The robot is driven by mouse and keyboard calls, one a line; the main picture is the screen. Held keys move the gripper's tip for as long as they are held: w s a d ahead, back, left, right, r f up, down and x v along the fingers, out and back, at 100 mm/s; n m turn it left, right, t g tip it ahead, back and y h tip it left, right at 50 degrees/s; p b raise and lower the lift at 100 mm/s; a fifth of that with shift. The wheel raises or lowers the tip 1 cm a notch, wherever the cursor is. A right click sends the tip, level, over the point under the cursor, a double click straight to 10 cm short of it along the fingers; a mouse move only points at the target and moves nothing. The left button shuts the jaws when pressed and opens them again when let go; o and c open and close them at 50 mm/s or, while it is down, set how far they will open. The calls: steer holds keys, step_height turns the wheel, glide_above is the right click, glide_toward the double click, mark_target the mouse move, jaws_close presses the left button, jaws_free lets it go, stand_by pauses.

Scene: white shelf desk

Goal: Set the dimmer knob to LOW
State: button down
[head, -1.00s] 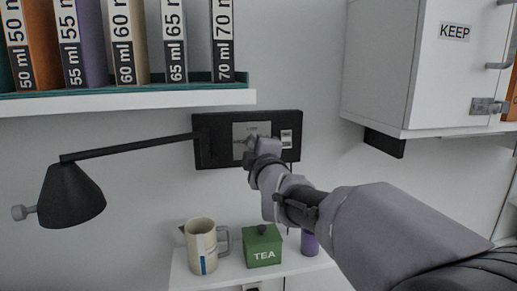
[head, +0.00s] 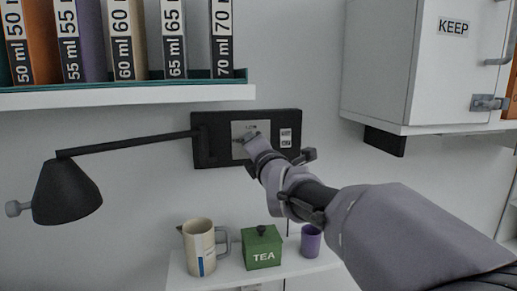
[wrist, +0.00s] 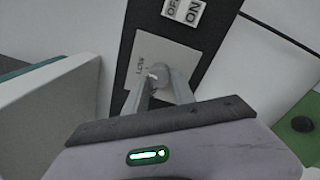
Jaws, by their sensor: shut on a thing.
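The dimmer knob (wrist: 158,76) is a small grey round knob on a light grey square plate (head: 240,128) on a black wall panel (head: 218,151). The plate carries the word LOW beside the knob. My gripper (wrist: 162,85) is shut on the knob, one finger on each side of it in the wrist view. In the head view my gripper (head: 248,143) reaches the plate from the lower right and hides the knob. Where the knob's mark points is hard to tell.
A white OFF/ON switch (head: 286,137) sits right of the plate. A black lamp (head: 68,193) hangs on an arm at left. The shelf of binders (head: 130,98) and the KEEP cabinet (head: 440,60) flank above. A pitcher (head: 199,248), TEA box (head: 262,247) and purple cup (head: 311,241) stand below.

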steer(key=shift+n, duration=0.3)
stand_by(0.4)
steer(key=c, duration=1)
jaws_free()
steer(key=shift+c, duration=0.2)
steer(key=p+v, duration=0.1)
steer(key=v, duration=1.6)
steer(key=shift+s, duration=0.2)
steer(key=shift+d+f, duration=0.1)
